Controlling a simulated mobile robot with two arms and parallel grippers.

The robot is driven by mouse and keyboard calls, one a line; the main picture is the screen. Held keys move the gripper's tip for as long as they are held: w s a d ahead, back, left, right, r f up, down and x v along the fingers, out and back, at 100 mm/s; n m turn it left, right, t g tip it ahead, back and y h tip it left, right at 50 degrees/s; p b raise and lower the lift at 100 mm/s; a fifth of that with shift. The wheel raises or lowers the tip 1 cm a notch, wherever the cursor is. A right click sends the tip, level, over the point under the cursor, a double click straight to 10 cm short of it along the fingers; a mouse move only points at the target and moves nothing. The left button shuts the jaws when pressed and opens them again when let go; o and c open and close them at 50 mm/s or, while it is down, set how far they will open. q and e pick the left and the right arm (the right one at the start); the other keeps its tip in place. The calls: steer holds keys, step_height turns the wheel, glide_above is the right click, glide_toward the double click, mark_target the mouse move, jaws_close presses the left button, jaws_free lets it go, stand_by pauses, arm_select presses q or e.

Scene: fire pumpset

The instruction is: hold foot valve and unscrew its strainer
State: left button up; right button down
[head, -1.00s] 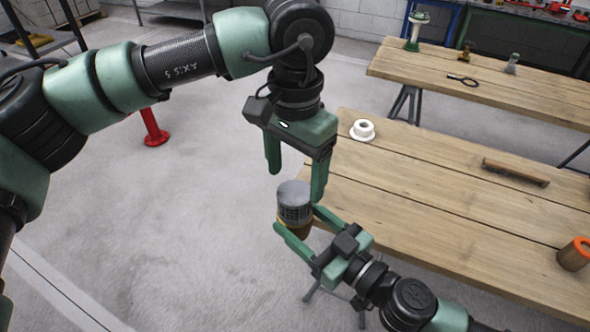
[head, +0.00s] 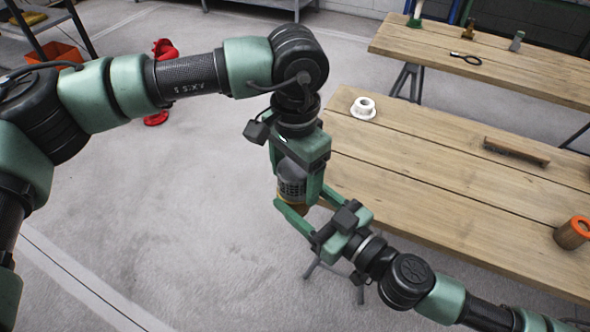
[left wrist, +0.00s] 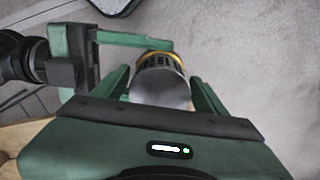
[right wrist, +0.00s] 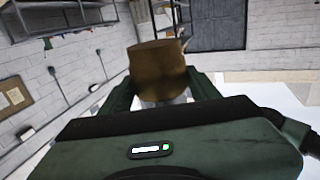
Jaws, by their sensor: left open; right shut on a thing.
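The foot valve (head: 295,204) is a brass body with a grey slotted strainer (head: 291,187) on top. My right gripper (head: 303,203) is shut on the brass body and holds it off the table's near left edge. The body's brown end shows in the right wrist view (right wrist: 157,68). My left gripper (head: 297,190) points down, open, with its fingers on either side of the strainer. In the left wrist view the strainer's grey end (left wrist: 160,90) sits between the fingers, with gaps visible. The seam between strainer and body is partly hidden by fingers.
A second table (head: 500,65) behind carries small tools. A red stand (head: 160,50) is on the floor.

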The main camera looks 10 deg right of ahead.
arm_select(q)
steer(key=c, duration=1.4)
steer(key=n, duration=0.7)
steer(key=shift+c, duration=0.2)
steer(key=o, duration=1.5)
steer(key=shift+o, duration=0.2)
steer(key=shift+r, duration=0.1)
